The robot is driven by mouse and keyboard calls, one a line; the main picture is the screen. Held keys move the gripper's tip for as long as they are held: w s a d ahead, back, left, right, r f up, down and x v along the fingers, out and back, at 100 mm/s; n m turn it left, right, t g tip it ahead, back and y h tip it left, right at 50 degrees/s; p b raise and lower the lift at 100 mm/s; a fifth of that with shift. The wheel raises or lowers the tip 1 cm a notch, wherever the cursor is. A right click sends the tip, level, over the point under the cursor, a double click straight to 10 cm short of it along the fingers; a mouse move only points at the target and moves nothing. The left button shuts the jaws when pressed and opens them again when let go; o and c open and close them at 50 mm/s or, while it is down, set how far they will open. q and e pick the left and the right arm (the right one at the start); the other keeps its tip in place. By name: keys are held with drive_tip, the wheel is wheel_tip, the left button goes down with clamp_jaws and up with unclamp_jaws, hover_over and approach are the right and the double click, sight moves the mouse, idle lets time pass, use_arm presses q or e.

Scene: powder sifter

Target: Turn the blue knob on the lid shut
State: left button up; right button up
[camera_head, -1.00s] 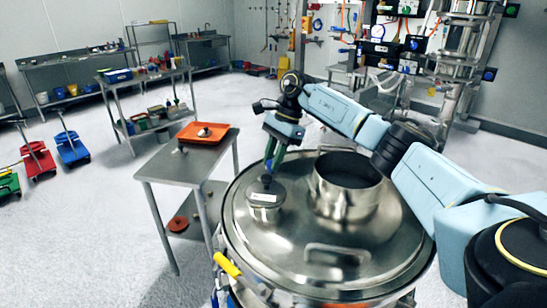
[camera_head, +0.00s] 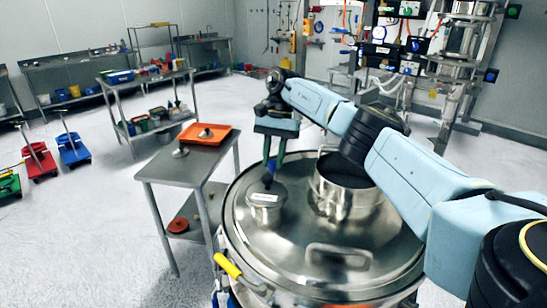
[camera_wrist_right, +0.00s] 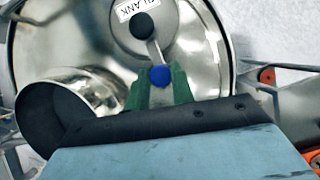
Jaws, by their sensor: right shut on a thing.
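The large round steel lid (camera_head: 320,240) covers the vessel. On its left part sits a small round cap (camera_head: 265,208) with a white label and a black knob (camera_wrist_right: 142,25). The blue knob (camera_wrist_right: 160,76) is at the end of a short bar beside the black knob in the right wrist view. My right gripper (camera_wrist_right: 159,85) is shut on the blue knob, with its green fingers on either side of it. In the head view the right gripper (camera_head: 273,163) points down over the far side of the cap. My left gripper is not in view.
An open steel cylinder (camera_head: 343,200) stands on the lid just right of the gripper. A handle (camera_head: 338,250) is at the lid's front and a yellow-gripped clamp (camera_head: 227,265) at its left. A steel table (camera_head: 170,170) with an orange tray (camera_head: 203,141) stands at left.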

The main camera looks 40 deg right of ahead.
idle(0.4)
drive_tip(key=o, duration=1)
drive_tip(key=shift+r, duration=0.1)
